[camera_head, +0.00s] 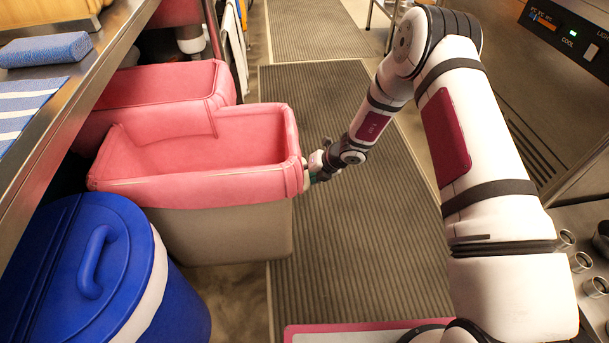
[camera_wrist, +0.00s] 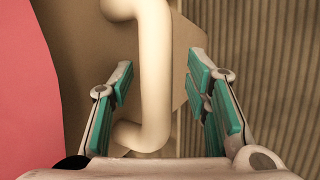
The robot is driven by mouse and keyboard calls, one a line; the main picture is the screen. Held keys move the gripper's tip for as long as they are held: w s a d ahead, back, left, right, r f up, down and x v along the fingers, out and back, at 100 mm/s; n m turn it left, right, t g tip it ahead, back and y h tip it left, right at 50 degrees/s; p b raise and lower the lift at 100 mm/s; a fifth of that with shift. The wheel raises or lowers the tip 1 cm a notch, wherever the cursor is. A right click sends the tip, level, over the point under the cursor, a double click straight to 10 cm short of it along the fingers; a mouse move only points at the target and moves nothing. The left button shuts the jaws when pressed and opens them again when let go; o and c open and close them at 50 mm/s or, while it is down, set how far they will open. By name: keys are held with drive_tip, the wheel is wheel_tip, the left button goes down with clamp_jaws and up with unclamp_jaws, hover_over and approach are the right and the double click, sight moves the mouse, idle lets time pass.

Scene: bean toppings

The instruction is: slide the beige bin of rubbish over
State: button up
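The beige bin (camera_head: 225,237) stands on the floor at the left of the head view, with a pink liner (camera_head: 205,187) folded over its rim. Its inside looks empty as far as I can see. In the wrist view the bin's beige bar handle (camera_wrist: 155,75) runs up the picture between my fingers. My gripper (camera_head: 312,172) is at the bin's right side, near the rim. In the wrist view my gripper (camera_wrist: 160,95) is open, with green pads on either side of the handle and gaps between pads and handle.
A second pink-lined bin (camera_head: 160,85) stands directly behind. A blue lidded barrel (camera_head: 95,270) is close in front. A steel counter (camera_head: 95,75) overhangs at left. Ribbed mats (camera_head: 355,230) cover the open floor to the right.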

drive_tip(key=v, duration=0.8)
idle(0.6)
